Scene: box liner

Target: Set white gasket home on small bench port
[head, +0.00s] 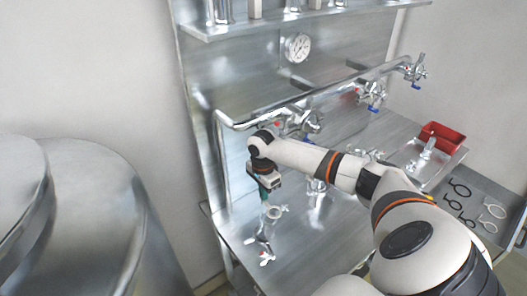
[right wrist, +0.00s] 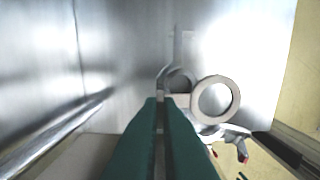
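The white gasket (right wrist: 217,98), a pale ring with a side tab, shows in the right wrist view. My right gripper (right wrist: 167,100) has its green fingers close together on the tab, and the ring sticks out to the right. A metal port (right wrist: 181,80) shows behind and beside the ring, partly covered by it; the ring looks off to its right. In the head view my right gripper (head: 265,194) is low over the bench, above a small upright port (head: 267,228). My left gripper is not in view.
A clamp (head: 266,258) with a red tip lies at the port's foot on the metal bench (head: 315,255). A pipe rail (head: 300,100) with valves runs behind. A red bin (head: 440,138) and a grey tray (head: 508,190) with dark and white rings are at right.

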